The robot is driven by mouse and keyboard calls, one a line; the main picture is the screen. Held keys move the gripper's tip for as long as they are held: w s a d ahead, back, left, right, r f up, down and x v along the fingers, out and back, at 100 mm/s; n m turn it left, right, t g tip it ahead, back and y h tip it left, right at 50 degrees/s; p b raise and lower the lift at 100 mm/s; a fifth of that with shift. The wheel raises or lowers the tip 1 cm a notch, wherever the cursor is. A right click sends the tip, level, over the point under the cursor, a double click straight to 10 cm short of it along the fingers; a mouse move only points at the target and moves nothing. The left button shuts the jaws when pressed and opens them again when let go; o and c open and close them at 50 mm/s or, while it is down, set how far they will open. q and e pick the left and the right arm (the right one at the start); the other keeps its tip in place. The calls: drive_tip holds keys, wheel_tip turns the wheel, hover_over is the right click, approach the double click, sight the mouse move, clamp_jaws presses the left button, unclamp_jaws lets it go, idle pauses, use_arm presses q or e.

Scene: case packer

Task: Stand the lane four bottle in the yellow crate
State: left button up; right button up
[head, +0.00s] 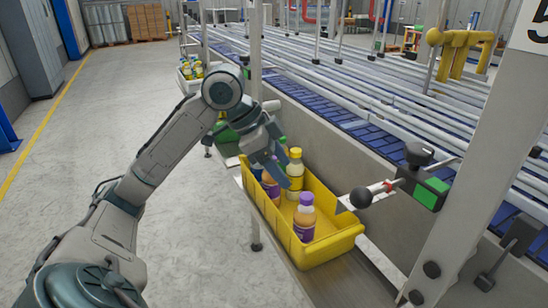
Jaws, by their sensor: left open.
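The yellow crate (332,246) sits on a ledge beside the conveyor. Several bottles stand upright in it. A yellow bottle (295,168) stands farther back, near the conveyor-side wall. Other bottles with purple parts stand behind and beside my gripper, partly hidden. My left gripper (276,172) is open and points down into the far half of the crate, close among the bottles. I cannot tell which bottle is the lane four one. My right gripper is not in view.
A metal post with a "5" sign (535,28) stands at the right. A rod with a black knob (361,197) juts out near the crate's right wall. Another crate with bottles (188,74) lies farther back. The floor at left is clear.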

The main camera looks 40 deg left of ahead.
use_arm(q)
drive_tip(key=shift+v, duration=1.35)
